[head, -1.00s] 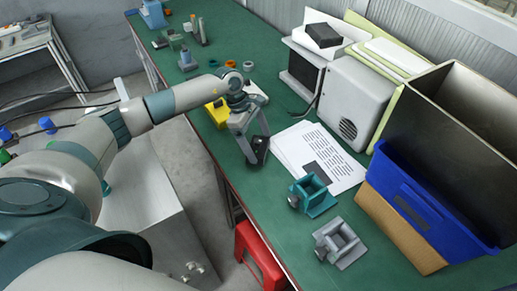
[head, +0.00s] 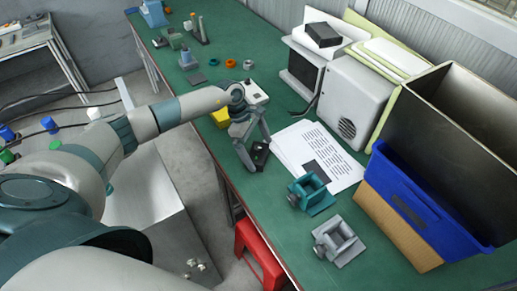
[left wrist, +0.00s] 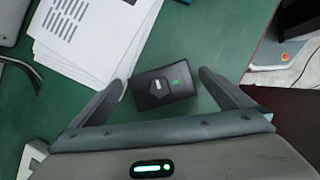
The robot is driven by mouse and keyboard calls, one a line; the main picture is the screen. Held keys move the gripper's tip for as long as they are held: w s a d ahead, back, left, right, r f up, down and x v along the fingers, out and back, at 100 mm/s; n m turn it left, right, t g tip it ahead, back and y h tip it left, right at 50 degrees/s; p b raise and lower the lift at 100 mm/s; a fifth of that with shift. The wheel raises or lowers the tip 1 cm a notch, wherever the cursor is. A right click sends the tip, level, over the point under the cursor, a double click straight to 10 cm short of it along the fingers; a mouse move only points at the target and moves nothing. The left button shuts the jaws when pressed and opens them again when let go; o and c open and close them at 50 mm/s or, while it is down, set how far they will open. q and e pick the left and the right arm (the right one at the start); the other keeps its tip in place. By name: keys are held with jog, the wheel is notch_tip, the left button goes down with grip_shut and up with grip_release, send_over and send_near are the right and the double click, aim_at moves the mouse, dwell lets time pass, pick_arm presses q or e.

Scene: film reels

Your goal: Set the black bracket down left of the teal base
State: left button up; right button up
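The black bracket (head: 260,153) lies on the green bench near its front edge, left of the printed paper and to the left of and behind the teal base (head: 312,193). My left gripper (head: 254,152) is around it, pointing down. In the left wrist view the black bracket (left wrist: 165,87) sits between the spread fingers of my left gripper (left wrist: 163,88), with green bench visible on both sides of it. The left gripper is open. The teal base stands upright on the bench, with clear bench between it and the bracket. My right gripper is not in view.
A grey base (head: 338,241) stands right of the teal one. Printed paper (head: 322,155) lies behind the bracket. A yellow block (head: 220,116) is partly hidden by my arm. A blue bin (head: 425,205) and a grey speaker-like box (head: 352,100) line the back. A red stool (head: 258,255) is below the bench.

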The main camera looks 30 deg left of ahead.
pick_arm(q)
jog(key=shift+r, duration=0.2)
jog(key=shift+a+r, duration=0.1)
jog(key=b+v, duration=0.3)
jog(key=v, duration=0.8)
jog(key=shift+r, duration=0.3)
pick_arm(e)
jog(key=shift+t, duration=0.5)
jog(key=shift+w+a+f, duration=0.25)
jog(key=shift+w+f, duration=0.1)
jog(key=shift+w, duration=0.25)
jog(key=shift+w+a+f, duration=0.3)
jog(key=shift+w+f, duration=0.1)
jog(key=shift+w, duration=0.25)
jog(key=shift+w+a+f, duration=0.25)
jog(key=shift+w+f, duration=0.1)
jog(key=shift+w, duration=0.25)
pick_arm(q)
jog(key=shift+a+r, duration=0.1)
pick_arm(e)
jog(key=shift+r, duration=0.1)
